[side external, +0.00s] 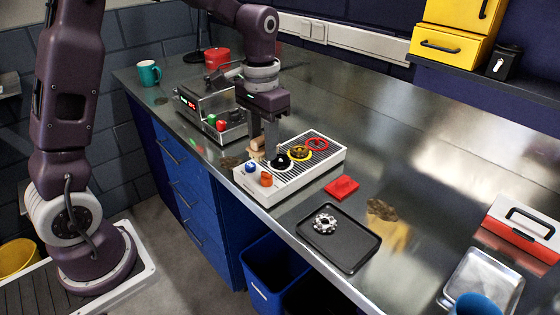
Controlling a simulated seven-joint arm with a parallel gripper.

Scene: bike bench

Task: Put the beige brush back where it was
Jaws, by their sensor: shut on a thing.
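The beige brush (257,148) is small in the side external view, at the left rear part of a white ribbed tray. My gripper (267,143) points down over this tray and is shut on the beige brush. The fingers partly cover the brush. I cannot tell whether the brush touches the tray (325,168) or is just above it.
On the tray are blue (250,167) and orange (266,179) pieces and black, yellow and red round parts. A grey machine (205,110) stands behind left. A red block (341,187) and black tray (340,245) with a silver sprocket lie to the right.

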